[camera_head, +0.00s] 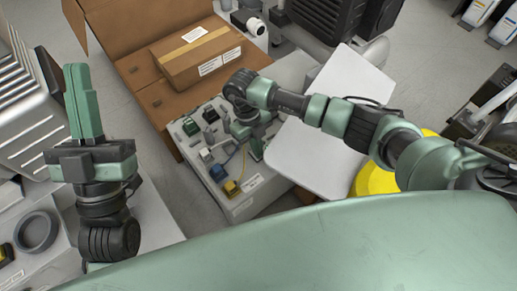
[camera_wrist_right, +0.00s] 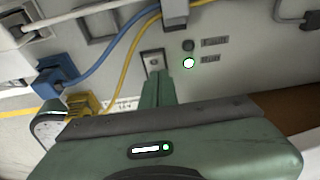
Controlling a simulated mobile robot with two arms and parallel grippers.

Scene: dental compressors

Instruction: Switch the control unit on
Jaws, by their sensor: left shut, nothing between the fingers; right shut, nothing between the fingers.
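The control unit (camera_head: 243,207) is a pale grey box with connectors and cables on its panel, at the middle of the head view. In the right wrist view its panel (camera_wrist_right: 225,85) fills the upper part, with a small switch (camera_wrist_right: 153,60). Right of the switch are a dark round indicator (camera_wrist_right: 188,45) and a bright whitish-green lit one (camera_wrist_right: 188,63), each beside a label. My right gripper (camera_wrist_right: 157,80) is shut, its fingertips just below the switch in the picture; contact cannot be told. My left gripper (camera_head: 84,100) is shut and empty, pointing up, far from the unit.
A blue plug (camera_wrist_right: 52,82) and a yellow plug (camera_wrist_right: 82,103) with cables sit left of the fingertips. A cardboard box (camera_head: 200,55) lies behind the unit. A white panel (camera_head: 318,160) stands at its right, under my right arm. Grey floor shows between the left gripper and unit.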

